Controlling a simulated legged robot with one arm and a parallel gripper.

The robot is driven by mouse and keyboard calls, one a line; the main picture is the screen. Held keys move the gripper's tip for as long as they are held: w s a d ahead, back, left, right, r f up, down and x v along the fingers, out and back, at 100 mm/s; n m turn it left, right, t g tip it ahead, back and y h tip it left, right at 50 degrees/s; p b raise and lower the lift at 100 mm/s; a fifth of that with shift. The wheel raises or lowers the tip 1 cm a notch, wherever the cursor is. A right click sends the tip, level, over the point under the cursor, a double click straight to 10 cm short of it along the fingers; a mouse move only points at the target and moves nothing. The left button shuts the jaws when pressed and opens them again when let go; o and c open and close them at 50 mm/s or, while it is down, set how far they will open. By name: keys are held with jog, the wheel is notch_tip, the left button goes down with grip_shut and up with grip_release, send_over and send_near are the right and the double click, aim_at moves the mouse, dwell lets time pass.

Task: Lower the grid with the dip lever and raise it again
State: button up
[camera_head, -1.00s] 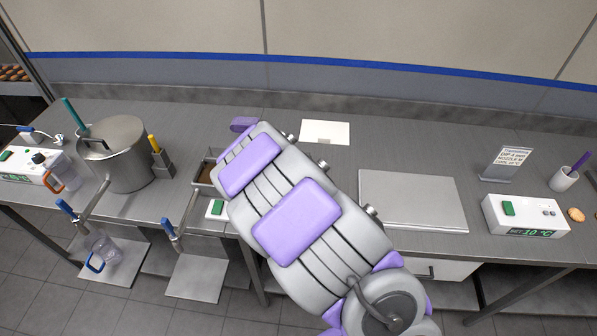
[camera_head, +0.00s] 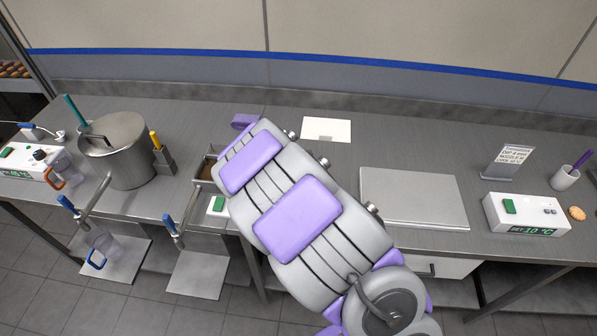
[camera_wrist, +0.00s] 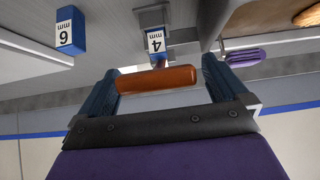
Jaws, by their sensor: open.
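In the wrist view an orange-brown handle (camera_wrist: 156,79), which looks like the dip lever's grip, lies crosswise between the two dark blue fingers of my gripper (camera_wrist: 160,67). The fingers are open, one near each end of the handle. I cannot tell if either finger touches it. A small block marked 4 mm (camera_wrist: 155,42) shows just beyond the handle. In the head view the brown-filled dip tank (camera_head: 207,171) shows only at its left end, and my arm covers the rest. The grid cannot be made out in the head view, and my gripper is hidden there.
A blue block marked 6 mm (camera_wrist: 66,32) stands left in the wrist view. In the head view a steel pot (camera_head: 130,150) stands left, a flat grey plate (camera_head: 412,198) and a white control box (camera_head: 525,213) right. The bench between pot and wall is clear.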

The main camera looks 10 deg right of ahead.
jog(key=p+v, duration=0.1)
jog(key=v, duration=1.6)
jog(key=shift+a, duration=0.2)
jog(key=s+d+r+n+g+y, duration=0.1)
jog(key=s+r+g, duration=0.1)
jog(key=s, duration=0.8)
jog(key=s+d+r+n+g+y, duration=0.1)
jog(key=s+g, duration=0.4)
jog(key=s, duration=0.6)
jog(key=s+d+r+n+g+b, duration=0.1)
jog(key=s+d+r+g, duration=0.1)
jog(key=s, duration=0.9)
jog(key=shift+s+d+r+n+g+y, duration=0.2)
jog(key=shift+d+r+n+g+y, duration=0.15)
jog(key=shift+d+g, duration=0.4)
jog(key=shift+w, duration=0.1)
